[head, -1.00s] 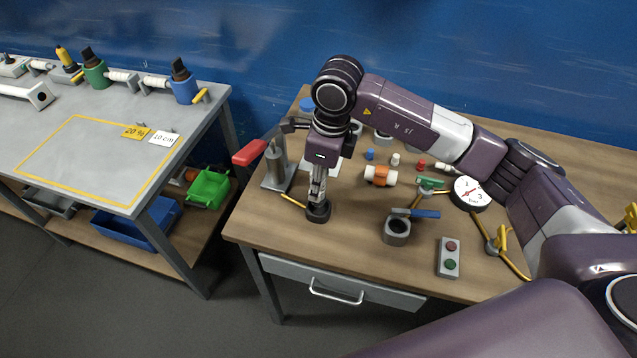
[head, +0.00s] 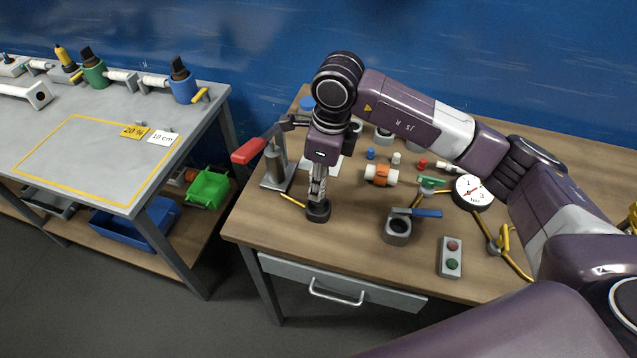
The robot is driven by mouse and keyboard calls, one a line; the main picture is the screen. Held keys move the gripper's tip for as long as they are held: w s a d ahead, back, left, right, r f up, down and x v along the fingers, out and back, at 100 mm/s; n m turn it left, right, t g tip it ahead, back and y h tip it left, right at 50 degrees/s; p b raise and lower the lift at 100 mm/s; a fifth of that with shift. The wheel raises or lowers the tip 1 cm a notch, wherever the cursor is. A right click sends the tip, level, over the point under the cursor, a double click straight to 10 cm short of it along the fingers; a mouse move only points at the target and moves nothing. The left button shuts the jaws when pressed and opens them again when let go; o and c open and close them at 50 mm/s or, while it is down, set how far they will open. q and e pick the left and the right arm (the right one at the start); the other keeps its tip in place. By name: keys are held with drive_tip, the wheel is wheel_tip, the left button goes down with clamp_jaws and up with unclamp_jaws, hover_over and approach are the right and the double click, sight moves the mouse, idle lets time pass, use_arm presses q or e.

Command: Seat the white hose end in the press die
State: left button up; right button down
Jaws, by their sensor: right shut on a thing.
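My right gripper (head: 318,198) points straight down over the front left of the wooden table. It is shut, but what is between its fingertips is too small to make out. A dark round block (head: 318,212) is right at its tips, and a short yellow piece (head: 292,200) lies just left of it. A lever press with a red handle (head: 249,151) and a grey post (head: 275,165) stands behind and left of the gripper; my arm partly covers it. I cannot pick out the white hose end or the die for certain. My left gripper is out of view.
A white cylinder with an orange band (head: 381,175), a round gauge (head: 473,191), a grey ring block with a blue-handled tool (head: 397,229) and a button box (head: 450,257) are to the right. A grey table (head: 190,135) stands left across a gap.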

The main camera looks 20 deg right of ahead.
idle(0.8)
drive_tip(key=shift+f+b, duration=0.6)
drive_tip(key=shift+b, duration=0.4)
idle(0.8)
drive_tip(key=shift+f+b, duration=0.6)
drive_tip(key=shift+b, duration=0.35)
idle(0.5)
drive_tip(key=shift+f+b, duration=0.6)
drive_tip(key=shift+b, duration=0.35)
idle(0.7)
drive_tip(key=c, duration=1.6)
unclamp_jaws()
